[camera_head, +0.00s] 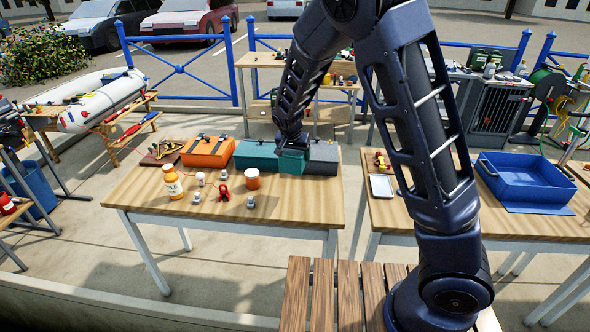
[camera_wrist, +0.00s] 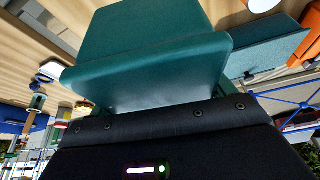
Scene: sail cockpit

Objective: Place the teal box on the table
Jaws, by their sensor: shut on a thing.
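A teal box (camera_head: 292,163) is at the back right of the wooden table (camera_head: 150,192). My gripper (camera_head: 291,147) reaches down from above and is shut on this box. In the wrist view the held teal box (camera_wrist: 150,55) fills the upper middle, right against my gripper's dark body. The fingertips are hidden there. I cannot tell whether the box's underside touches the tabletop. A second, wider teal case (camera_head: 255,154) stands just left of it; a teal case (camera_wrist: 270,62) also shows at the right of the wrist view.
An orange toolbox (camera_head: 209,151) stands further left, and a dark grey box (camera_head: 323,158) is close on the right. The table's front right is clear. Another table holds a blue tray (camera_head: 525,180).

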